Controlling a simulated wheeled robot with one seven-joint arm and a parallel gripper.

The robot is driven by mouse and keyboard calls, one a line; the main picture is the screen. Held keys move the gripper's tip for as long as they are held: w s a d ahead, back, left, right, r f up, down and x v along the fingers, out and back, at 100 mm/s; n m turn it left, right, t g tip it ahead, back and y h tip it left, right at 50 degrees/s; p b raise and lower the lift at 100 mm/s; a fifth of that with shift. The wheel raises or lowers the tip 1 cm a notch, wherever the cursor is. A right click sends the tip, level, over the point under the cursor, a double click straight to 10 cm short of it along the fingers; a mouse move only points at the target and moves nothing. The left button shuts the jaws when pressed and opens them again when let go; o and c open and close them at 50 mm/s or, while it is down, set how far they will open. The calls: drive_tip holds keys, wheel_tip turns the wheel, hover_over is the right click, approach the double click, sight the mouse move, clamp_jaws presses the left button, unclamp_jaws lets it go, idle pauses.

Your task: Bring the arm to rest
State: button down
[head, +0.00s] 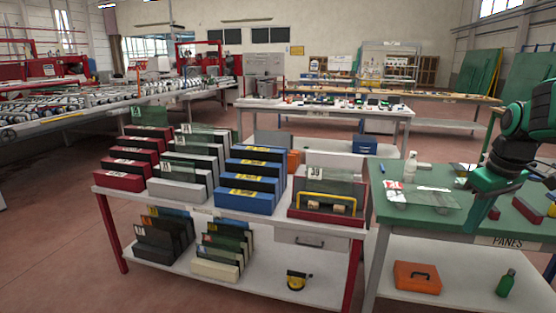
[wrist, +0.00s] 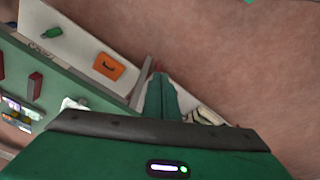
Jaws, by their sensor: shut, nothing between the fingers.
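My arm, green and black, comes in from the right edge of the head view, bent, with my gripper (head: 469,229) hanging down in front of the green-topped table (head: 405,209) marked PANES. In the wrist view my gripper's fingers (wrist: 160,78) are together, with nothing between them. Beyond them lie the red-brown floor and the table's edge. The gripper holds nothing and no contact with the table shows.
A clear glass pane (head: 425,197) and a white bottle (head: 410,167) are on the green table. An orange case (head: 417,277) and a green bottle (head: 506,283) sit on its lower shelf. A rack table (head: 190,200) with red, white and blue racks stands left.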

drive_tip(key=s+a+f+m, duration=0.1)
drive_tip(key=s+f+m, duration=0.1)
drive_tip(key=s, duration=0.6)
drive_tip(key=s+a+f+m+g, duration=0.1)
drive_tip(key=s+a+f+m, duration=0.1)
drive_tip(key=s, duration=0.6)
drive_tip(key=s+a+f+m+g, duration=0.1)
drive_tip(key=s+a+f+m, duration=0.1)
drive_tip(key=s+m, duration=0.3)
drive_tip(key=s+f, duration=0.1)
drive_tip(key=s, duration=0.3)
drive_tip(key=shift+a+f+m, duration=0.15)
drive_tip(key=shift+f+m, duration=0.15)
drive_tip(key=shift+f, duration=0.05)
